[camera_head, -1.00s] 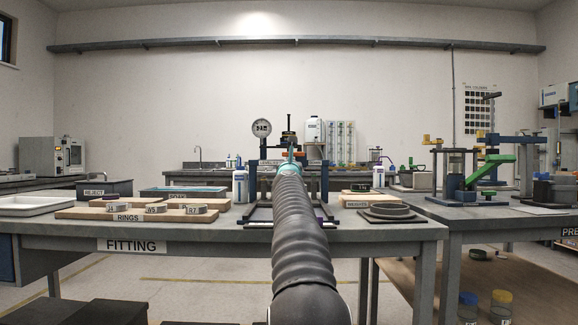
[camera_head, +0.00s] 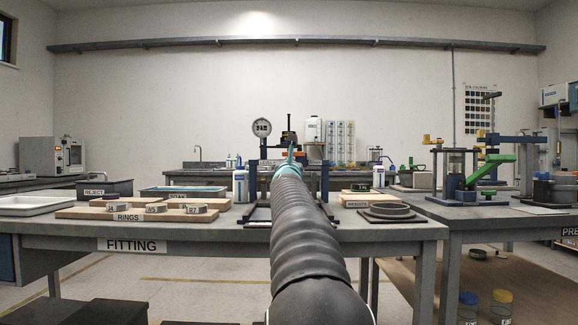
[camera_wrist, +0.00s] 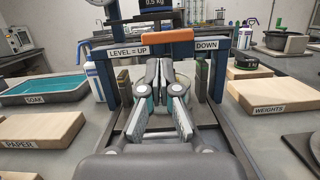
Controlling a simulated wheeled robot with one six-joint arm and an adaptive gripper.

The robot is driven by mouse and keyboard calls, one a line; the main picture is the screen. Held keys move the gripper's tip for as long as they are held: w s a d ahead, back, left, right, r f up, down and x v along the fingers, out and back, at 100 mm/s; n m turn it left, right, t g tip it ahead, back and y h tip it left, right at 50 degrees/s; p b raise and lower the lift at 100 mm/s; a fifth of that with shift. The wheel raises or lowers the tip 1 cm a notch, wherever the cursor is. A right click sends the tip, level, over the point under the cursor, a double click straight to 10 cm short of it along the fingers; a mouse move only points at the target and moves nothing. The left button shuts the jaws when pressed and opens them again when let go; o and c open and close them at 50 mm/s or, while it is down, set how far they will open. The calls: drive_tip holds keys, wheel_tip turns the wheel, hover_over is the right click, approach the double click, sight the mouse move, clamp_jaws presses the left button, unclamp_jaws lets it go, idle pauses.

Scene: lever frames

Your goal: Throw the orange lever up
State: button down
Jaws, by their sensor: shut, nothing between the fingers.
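The orange lever (camera_wrist: 163,44) shows in the wrist view as a wide bar, tilted slightly up to the right, across the middle of the blue frame (camera_wrist: 157,52). The frame carries the labels "LEVEL = UP" on the left and "DOWN" on the right. My gripper (camera_wrist: 159,66) is shut and empty, its fingertips just below the orange bar in the picture. I cannot tell whether they touch it.
A black weight marked 0.5 kg (camera_wrist: 155,5) sits above the bar. Left are a teal SOAK tray (camera_wrist: 45,88) and a PAPER board (camera_wrist: 40,130). Right is a WEIGHTS board (camera_wrist: 265,95). A dial gauge (camera_head: 261,127) stands at the frame's left.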

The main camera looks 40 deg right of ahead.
drive_tip(key=s+a, duration=0.4)
drive_tip(key=shift+s+a, duration=0.15)
drive_tip(key=shift+s, duration=0.15)
idle(0.5)
drive_tip(key=s+a+f+n+y+p, duration=0.15)
drive_tip(key=a+f+n+y, duration=0.3)
drive_tip(key=a+n, duration=0.55)
drive_tip(key=a+f+n+y+p, duration=0.2)
drive_tip(key=a+f+n+y, duration=0.25)
drive_tip(key=a+n, duration=0.5)
drive_tip(key=s+a+f+n+g+y+p, duration=0.1)
drive_tip(key=s+a+f+n+g+y, duration=0.1)
drive_tip(key=s+a+f+n, duration=0.4)
drive_tip(key=s+a+f+n+g+y+p, duration=0.2)
drive_tip(key=s+a+f+n, duration=0.15)
drive_tip(key=a, duration=0.45)
drive_tip(key=s+a+f+n+g+p, duration=0.1)
drive_tip(key=s+a+f+n+g, duration=0.2)
drive_tip(key=s+f+n, duration=0.4)
drive_tip(key=s+a+f+n+g+y+p, duration=0.1)
drive_tip(key=s+a+f+n, duration=0.3)
drive_tip(key=s+f+n, duration=0.4)
drive_tip(key=s+n+g, duration=0.1)
drive_tip(key=s, duration=0.3)
drive_tip(key=shift+s+a+f+g, duration=0.15)
drive_tip(key=shift+a+g, duration=0.2)
drive_tip(key=shift+g, duration=0.05)
